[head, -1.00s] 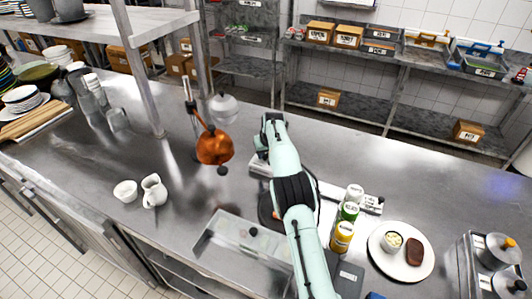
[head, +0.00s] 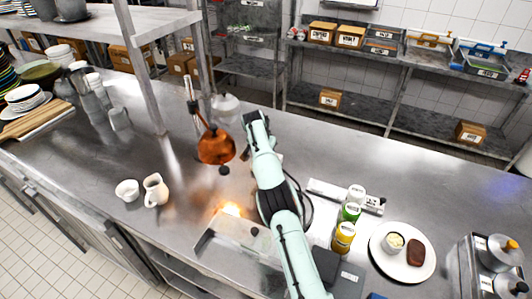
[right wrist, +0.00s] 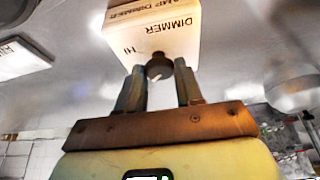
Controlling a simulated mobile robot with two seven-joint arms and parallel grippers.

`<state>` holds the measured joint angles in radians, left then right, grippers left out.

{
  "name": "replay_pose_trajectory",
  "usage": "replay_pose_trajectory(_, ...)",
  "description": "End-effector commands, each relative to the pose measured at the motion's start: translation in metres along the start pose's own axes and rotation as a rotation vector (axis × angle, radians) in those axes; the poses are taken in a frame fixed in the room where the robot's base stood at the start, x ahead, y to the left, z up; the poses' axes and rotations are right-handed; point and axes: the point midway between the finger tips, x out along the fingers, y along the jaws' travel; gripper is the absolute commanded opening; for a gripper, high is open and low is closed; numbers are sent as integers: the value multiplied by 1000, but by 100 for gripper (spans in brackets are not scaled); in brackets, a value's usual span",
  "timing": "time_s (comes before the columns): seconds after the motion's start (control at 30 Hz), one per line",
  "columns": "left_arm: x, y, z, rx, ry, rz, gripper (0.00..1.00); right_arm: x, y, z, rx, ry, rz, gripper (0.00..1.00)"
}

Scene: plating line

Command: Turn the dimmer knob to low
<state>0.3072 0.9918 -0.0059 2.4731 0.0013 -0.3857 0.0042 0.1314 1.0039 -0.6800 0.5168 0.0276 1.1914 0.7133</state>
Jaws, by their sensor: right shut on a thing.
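The dimmer box (right wrist: 165,35) is a white block lettered "DIMMER" and "HI" in the right wrist view. Its small dark knob (right wrist: 158,67) sits between the fingertips of my right gripper (right wrist: 160,85), which is shut on it. In the head view my right arm reaches up from the bottom, and the box, knob and fingertips cannot be made out there. The copper lamp (head: 215,147) hangs left of my right arm. A bright warm patch shows on the counter below it. My left gripper is not in view.
On the steel counter (head: 150,100) a white jug (head: 156,190) and a small bowl (head: 127,190) stand left. A shallow tray (head: 207,240) lies in front of the lamp. Several bottles (head: 343,238) and a plate (head: 376,258) with food stand right of my arm.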

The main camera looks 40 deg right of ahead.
Motion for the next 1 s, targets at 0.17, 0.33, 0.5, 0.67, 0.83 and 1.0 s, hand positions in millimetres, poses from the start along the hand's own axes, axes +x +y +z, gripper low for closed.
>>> replay_pose_trajectory(0.17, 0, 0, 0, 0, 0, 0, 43, 0, -1, -1, 45, 2, 16, 5)
replay_pose_trajectory(0.33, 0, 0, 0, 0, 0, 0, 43, 0, -1, -1, 73, 2, 27, 5)
replay_pose_trajectory(0.5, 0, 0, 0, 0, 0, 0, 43, -1, -1, -1, 86, 2, 33, 5)
replay_pose_trajectory(0.67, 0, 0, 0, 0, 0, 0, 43, -1, -1, -1, 91, 2, 34, 5)
replay_pose_trajectory(0.83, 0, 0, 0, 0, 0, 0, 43, -1, -1, -1, 91, 1, 35, 5)
replay_pose_trajectory(1.0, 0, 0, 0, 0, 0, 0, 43, -1, -1, -1, 90, 2, 35, 49)
